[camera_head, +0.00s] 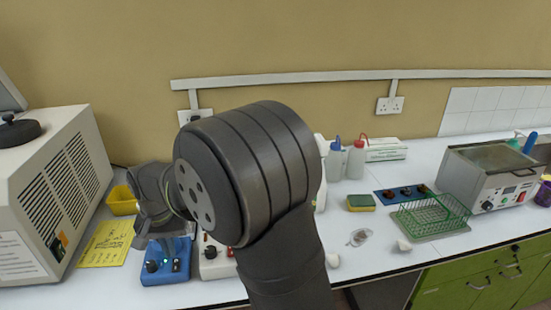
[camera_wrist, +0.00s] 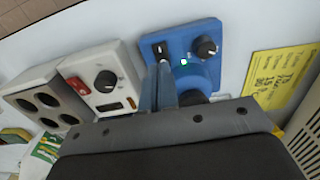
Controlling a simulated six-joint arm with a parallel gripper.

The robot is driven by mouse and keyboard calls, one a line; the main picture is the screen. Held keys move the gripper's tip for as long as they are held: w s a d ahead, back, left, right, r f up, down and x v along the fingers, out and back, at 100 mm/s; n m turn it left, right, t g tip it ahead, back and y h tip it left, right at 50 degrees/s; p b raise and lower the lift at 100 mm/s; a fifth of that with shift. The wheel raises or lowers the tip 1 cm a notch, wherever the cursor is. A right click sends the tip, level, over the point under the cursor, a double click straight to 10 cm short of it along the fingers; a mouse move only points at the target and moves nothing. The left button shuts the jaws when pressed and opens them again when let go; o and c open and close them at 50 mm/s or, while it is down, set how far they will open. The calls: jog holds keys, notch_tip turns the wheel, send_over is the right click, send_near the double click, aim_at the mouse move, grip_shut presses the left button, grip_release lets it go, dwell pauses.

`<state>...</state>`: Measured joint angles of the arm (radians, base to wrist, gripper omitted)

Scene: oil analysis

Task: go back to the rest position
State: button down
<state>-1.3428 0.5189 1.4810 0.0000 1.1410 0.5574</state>
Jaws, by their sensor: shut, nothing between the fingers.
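My gripper shows in the wrist view (camera_wrist: 160,75) with its two narrow grey fingers together and nothing between them. The fingertips overlap the front of a blue device (camera_wrist: 222,38) with black knobs and a small green light; I cannot tell if they touch it. In the head view my dark arm fills the middle, and its wrist end hangs at the left above the same blue device (camera_head: 165,275). The fingertips are hard to make out there.
A white device (camera_wrist: 125,65) with a red switch sits beside the blue one, next to a grey block with several holes (camera_wrist: 15,75). A yellow sheet (camera_head: 105,245) and a large vented machine (camera_head: 50,190) are at left. A green wire rack (camera_head: 430,215) and steel bath (camera_head: 490,175) stand right.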

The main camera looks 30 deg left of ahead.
aim_at(176, 268)
notch_tip(176, 268, down, 5)
jog(key=shift+f, duration=0.1)
jog(key=shift+r, duration=0.2)
jog(key=w+d+r+t+y, duration=0.1)
jog(key=w+r, duration=0.3)
jog(key=r, duration=0.5)
jog(key=w+d+r+t+y, duration=0.1)
jog(key=w+d+r, duration=0.3)
jog(key=r, duration=0.6)
jog(key=w+d+r+t+y, duration=0.1)
jog(key=w+d+r, duration=0.2)
jog(key=r, duration=0.7)
jog(key=shift+w, duration=1.15)
jog(key=c, duration=2.1)
grip_release()
jog(key=shift+d, duration=0.1)
